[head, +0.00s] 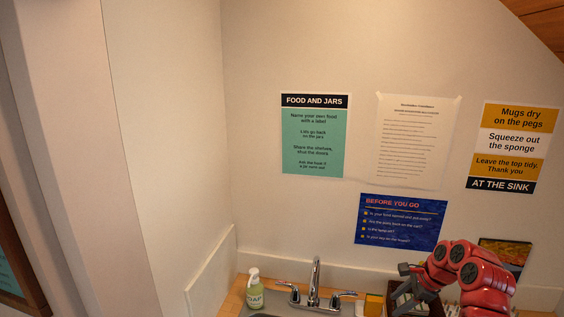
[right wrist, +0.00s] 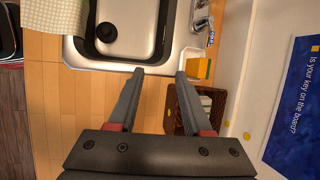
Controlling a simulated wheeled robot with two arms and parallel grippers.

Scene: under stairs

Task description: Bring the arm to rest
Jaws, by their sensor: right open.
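My red right arm (head: 470,275) comes in at the bottom right of the head view. It is bent, and its dark right gripper (head: 404,287) hangs over the counter near the sink. In the right wrist view the two fingers of the right gripper (right wrist: 160,74) are apart with nothing between them. Beyond the fingertips is the wooden counter and the near edge of the sink (right wrist: 170,58). My left arm and gripper are not in view.
A soap bottle (head: 254,290) and a faucet (head: 315,283) stand at the sink. Posters, including a blue one (head: 400,221), hang on the back wall.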

